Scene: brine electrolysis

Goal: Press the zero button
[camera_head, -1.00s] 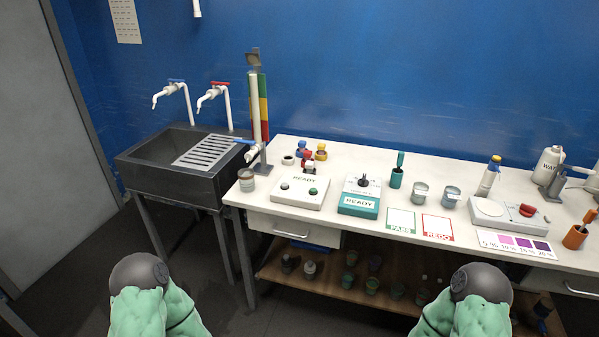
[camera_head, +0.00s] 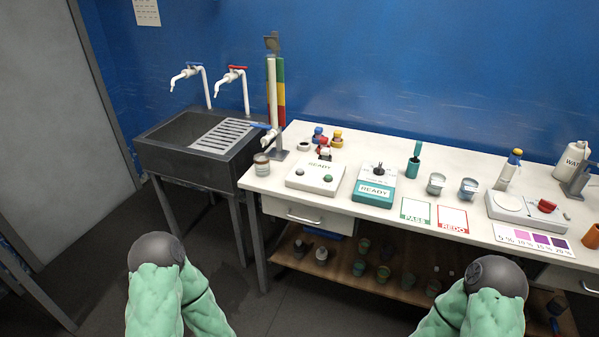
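No label reading zero is legible, so I cannot tell which button is the zero button. A white box (camera_head: 315,177) marked READY on the bench has a grey button (camera_head: 299,171) and a green button (camera_head: 328,179). A teal and white box (camera_head: 374,185) marked READY has a dark knob on top. A white device (camera_head: 527,210) to the right has a round pale plate (camera_head: 509,202) and a red part (camera_head: 547,206). My padded green arms show at the bottom, apart from the bench. Both grippers are out of view.
The white bench (camera_head: 450,180) also holds cups, bottles, a PASS card (camera_head: 416,211) and a REDO card (camera_head: 453,219). A dark sink (camera_head: 165,155) with two taps stands left. A shelf (camera_head: 340,268) below the bench holds small cups. Floor in front is clear.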

